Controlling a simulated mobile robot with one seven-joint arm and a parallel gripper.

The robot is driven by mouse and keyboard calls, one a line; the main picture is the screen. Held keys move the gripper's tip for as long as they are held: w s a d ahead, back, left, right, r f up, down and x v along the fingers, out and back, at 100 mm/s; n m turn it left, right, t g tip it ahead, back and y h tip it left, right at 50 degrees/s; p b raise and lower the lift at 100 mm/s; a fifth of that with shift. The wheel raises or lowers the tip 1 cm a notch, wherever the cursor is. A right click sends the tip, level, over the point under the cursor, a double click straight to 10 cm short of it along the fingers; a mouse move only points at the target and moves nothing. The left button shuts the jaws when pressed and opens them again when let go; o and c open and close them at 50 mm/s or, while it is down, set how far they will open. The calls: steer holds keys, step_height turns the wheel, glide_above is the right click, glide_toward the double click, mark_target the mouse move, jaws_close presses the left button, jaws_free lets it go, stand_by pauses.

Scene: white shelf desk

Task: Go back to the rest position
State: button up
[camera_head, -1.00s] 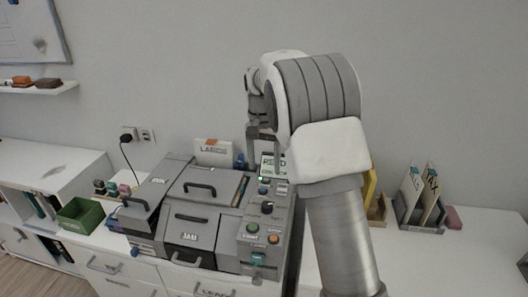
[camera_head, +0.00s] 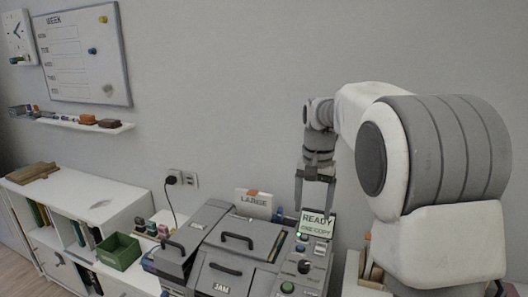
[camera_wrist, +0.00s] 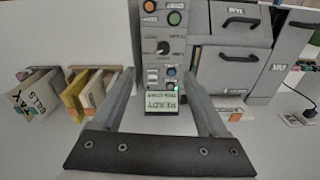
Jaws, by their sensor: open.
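My gripper (camera_head: 315,194) hangs above the right side of the grey copier-like machine (camera_head: 230,262), in front of its small screen (camera_head: 317,224), which reads READY and ONE COPY. In the wrist view my gripper (camera_wrist: 163,90) shows two fingers spread wide apart with nothing between them. The screen (camera_wrist: 161,103) and the machine's control panel (camera_wrist: 163,45) with knob and buttons lie beyond the fingers. I cannot tell whether the fingertips touch the machine.
A green bin (camera_head: 118,251) stands on the white shelf unit at left.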

steer(key=s+r+n+t, duration=0.2)
steer(key=s+r, duration=0.3)
steer(key=s, duration=0.3)
steer(key=s+f+n+t, duration=0.3)
steer(key=s, duration=1.7)
steer(key=shift+s+d, duration=0.2)
steer(key=shift+d, duration=0.05)
